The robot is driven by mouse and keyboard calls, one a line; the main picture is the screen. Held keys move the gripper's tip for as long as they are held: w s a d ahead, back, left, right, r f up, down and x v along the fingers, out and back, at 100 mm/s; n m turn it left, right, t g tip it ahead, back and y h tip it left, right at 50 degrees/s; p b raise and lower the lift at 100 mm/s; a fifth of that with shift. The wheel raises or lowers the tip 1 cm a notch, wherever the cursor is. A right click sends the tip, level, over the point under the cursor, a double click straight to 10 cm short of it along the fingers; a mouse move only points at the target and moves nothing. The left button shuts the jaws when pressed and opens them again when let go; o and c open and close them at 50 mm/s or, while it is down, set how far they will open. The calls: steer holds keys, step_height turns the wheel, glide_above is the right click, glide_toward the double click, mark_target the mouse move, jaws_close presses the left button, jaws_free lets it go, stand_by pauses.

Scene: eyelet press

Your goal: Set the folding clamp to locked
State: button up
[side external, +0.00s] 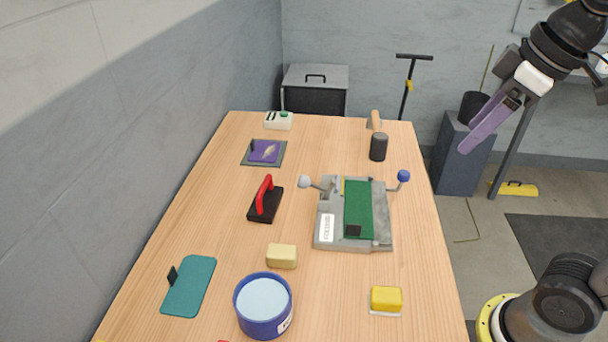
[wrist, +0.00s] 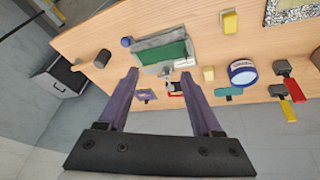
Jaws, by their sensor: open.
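A grey metal fixture (side external: 326,240) stands on the table right of centre, with a green plate (side external: 358,205) lying across its top. A lever with a white knob (side external: 304,182) reaches out from its far left corner. A lever with a blue knob (side external: 403,176) rises at its far right. Which part is the folding clamp, I cannot tell for sure. The fixture also shows in the wrist view (wrist: 150,57), with the blue knob (wrist: 127,41) at its left. My gripper (side external: 463,150) has purple fingers, open and empty, in the air right of the table, away from the fixture.
A red-handled black block (side external: 265,205) and a cream block (side external: 282,256) lie left of the fixture. A mallet (side external: 378,147) is behind it, a yellow block (side external: 387,298) in front. A blue tub (side external: 248,318) and teal board (side external: 190,287) are at the near left.

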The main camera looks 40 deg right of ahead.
steer(key=w+a+r+n+g, duration=0.1)
steer(key=w+a+r+n, duration=0.1)
steer(key=w+r, duration=0.3)
steer(key=n+g, duration=0.3)
steer(key=g, duration=0.1)
glide_above(302, 176)
step_height(302, 176, down, 11)
step_height(302, 176, down, 14)
steer(key=shift+r, duration=0.25)
jaws_close()
steer(key=shift+r, duration=0.1)
